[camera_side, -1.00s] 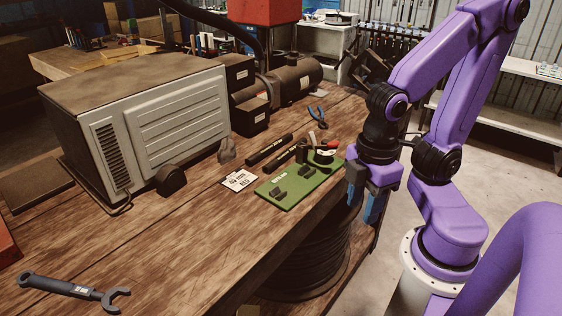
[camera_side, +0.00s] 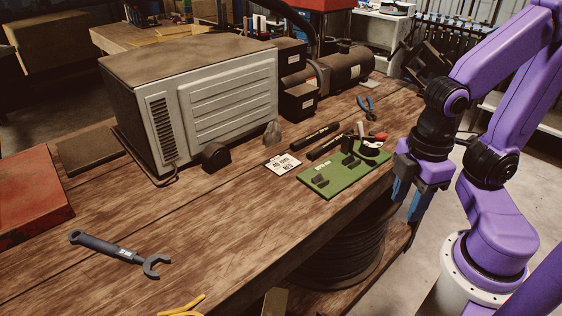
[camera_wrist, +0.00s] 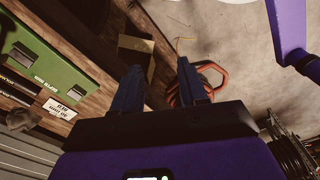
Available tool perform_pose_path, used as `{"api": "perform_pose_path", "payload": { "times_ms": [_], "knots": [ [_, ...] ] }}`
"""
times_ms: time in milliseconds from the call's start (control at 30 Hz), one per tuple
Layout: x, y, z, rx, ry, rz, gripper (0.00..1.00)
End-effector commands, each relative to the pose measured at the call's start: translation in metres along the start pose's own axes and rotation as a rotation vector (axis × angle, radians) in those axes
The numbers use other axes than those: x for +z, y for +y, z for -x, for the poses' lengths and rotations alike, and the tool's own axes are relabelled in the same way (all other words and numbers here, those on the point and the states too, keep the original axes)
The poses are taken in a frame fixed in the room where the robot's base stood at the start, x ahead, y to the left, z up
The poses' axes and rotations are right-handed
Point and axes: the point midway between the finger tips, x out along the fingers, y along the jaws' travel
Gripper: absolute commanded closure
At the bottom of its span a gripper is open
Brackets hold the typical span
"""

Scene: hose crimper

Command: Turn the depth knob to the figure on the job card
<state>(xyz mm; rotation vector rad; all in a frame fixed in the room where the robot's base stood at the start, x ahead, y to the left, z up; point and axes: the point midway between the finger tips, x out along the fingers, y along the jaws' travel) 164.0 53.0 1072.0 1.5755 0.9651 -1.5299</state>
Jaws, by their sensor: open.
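The job card (camera_side: 284,164) is a small white card lying flat on the bench, left of a green board. Its print seems to read "40 mm" with a smaller line below, but it is small and blurred. The card also shows at the left of the wrist view (camera_wrist: 60,108). A dark round-topped piece (camera_side: 215,156) stands in front of the grey vented housing; I cannot tell whether it is the depth knob. My gripper (camera_side: 408,198) is open and empty, pointing down beyond the bench's right edge. Its two blue fingers stand apart in the wrist view (camera_wrist: 160,70).
The green board (camera_side: 330,183) carries dark upright blocks. Black bars, blue-handled pliers (camera_side: 366,107) and red-tipped tools lie behind it. The grey housing (camera_side: 215,105) fills the bench's left rear. A spanner (camera_side: 120,254) lies at front left.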

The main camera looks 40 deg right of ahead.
Motion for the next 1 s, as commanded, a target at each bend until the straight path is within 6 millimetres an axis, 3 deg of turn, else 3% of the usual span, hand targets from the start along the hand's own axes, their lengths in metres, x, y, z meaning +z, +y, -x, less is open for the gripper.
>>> {"api": "perform_pose_path", "payload": {
  "times_ms": [267,433,700,1000],
  "knots": [
    [0.000,0.000,0.000,0.000,0.000,-0.003,0.60],
    [-0.010,0.013,0.005,0.011,-0.010,-0.131,0.60],
    [-0.043,0.072,0.028,0.069,-0.053,-0.708,0.60],
    [-0.060,0.149,0.054,0.164,-0.093,-1.411,0.60]
  ]
}}
